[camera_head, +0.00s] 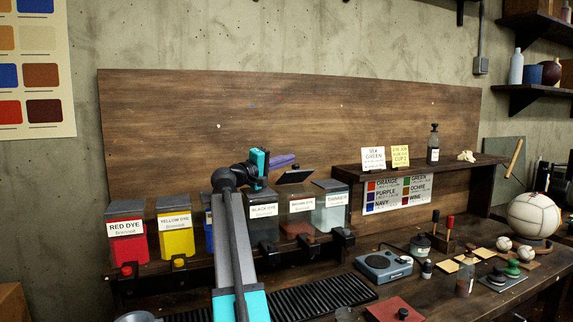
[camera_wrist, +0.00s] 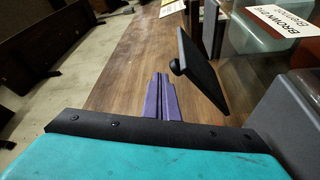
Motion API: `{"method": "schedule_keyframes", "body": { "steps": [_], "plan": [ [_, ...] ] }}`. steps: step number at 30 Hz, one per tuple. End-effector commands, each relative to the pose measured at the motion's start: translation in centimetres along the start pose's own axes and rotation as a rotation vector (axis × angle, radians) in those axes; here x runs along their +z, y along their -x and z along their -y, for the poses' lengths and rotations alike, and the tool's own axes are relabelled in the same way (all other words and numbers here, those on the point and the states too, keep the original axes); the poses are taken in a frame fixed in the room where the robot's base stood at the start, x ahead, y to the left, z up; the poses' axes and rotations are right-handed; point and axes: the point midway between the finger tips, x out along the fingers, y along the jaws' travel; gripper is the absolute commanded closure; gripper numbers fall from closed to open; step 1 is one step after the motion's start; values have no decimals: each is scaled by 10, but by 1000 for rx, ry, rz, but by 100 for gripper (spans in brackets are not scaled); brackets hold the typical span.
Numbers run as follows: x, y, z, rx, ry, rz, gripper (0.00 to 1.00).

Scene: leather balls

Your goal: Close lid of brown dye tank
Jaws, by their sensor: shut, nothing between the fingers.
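The brown dye tank (camera_head: 301,220) is a clear box with a "BROWN DYE" label, standing in the row between the black dye and thinner tanks. Its dark lid (camera_head: 296,175) is raised and tilted above the tank. In the wrist view the lid (camera_wrist: 203,72) is a dark panel with a round knob, and the tank's label (camera_wrist: 285,20) shows at upper right. My gripper (camera_head: 292,157) has purple fingers and is above and behind the lid. In the wrist view the shut, empty fingers (camera_wrist: 160,82) are just left of the lid; I cannot tell whether they touch it.
The black dye tank (camera_head: 263,226) and the thinner tank (camera_head: 331,213) flank the brown one closely. The yellow (camera_head: 176,236) and red (camera_head: 127,243) tanks stand farther left. A raised shelf (camera_head: 460,166) with cards and a bottle is at right. A wooden backboard (camera_head: 200,110) rises behind.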

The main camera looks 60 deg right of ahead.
Motion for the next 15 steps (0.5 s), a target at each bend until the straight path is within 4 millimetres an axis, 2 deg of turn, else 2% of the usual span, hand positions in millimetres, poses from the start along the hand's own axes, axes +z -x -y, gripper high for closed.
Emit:
{"method": "schedule_keyframes", "body": {
  "steps": [8,15],
  "plan": [
    [-7,-4,-24,0,-2,0,100],
    [7,9,-30,-1,0,-1,100]
  ]
}}
